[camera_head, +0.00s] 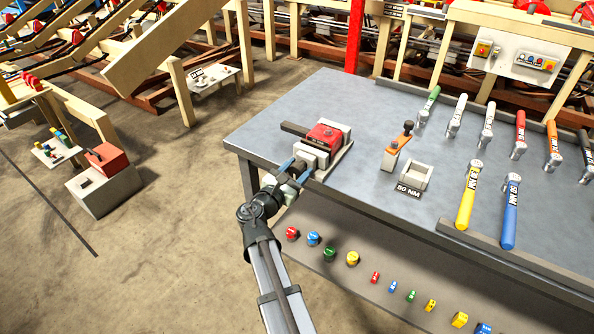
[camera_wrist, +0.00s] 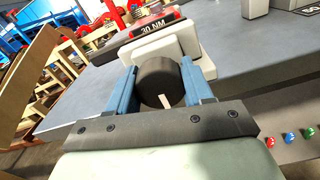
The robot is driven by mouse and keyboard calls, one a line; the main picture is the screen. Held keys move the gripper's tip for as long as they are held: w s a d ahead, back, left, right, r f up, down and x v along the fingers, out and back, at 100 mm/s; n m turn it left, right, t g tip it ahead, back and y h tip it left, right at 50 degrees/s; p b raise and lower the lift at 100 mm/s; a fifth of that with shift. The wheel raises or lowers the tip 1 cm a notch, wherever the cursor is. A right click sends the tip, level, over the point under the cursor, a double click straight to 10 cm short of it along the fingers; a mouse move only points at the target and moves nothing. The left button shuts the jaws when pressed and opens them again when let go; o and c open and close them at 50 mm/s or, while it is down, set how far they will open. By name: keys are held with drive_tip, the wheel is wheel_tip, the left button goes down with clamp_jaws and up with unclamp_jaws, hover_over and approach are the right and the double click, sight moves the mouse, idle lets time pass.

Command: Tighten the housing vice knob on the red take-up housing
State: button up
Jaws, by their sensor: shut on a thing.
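The red take-up housing (camera_head: 325,136) sits clamped in a pale vice (camera_head: 313,156) at the left front edge of the grey bench. In the wrist view the housing (camera_wrist: 152,20) carries a label reading 30 NM, behind the white vice jaw (camera_wrist: 160,46). The vice knob (camera_wrist: 159,84) is a dark round cylinder with a white mark on its near face. My gripper (camera_head: 290,172) reaches the knob from the front. In the wrist view its blue fingers (camera_wrist: 160,90) stand on either side of the knob, shut on it. The knob is mostly hidden in the head view.
The grey bench (camera_head: 270,125) holds an orange stand (camera_head: 392,155), a 50 NM block (camera_head: 415,178) and several coloured torque wrenches (camera_head: 467,196) at the right. Several coloured knobs and small blocks lie on the lower shelf (camera_head: 330,240). A grey box (camera_head: 103,190) stands on the floor at left.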

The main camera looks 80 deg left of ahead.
drive_tip(key=shift+m, duration=0.6)
drive_tip(key=m, duration=0.3)
drive_tip(key=shift+m, duration=2.3)
drive_tip(key=o, duration=1)
drive_tip(key=shift+o, duration=0.2)
drive_tip(key=v, duration=1.3)
drive_tip(key=shift+s+d, duration=0.25)
drive_tip(key=shift+d, duration=0.05)
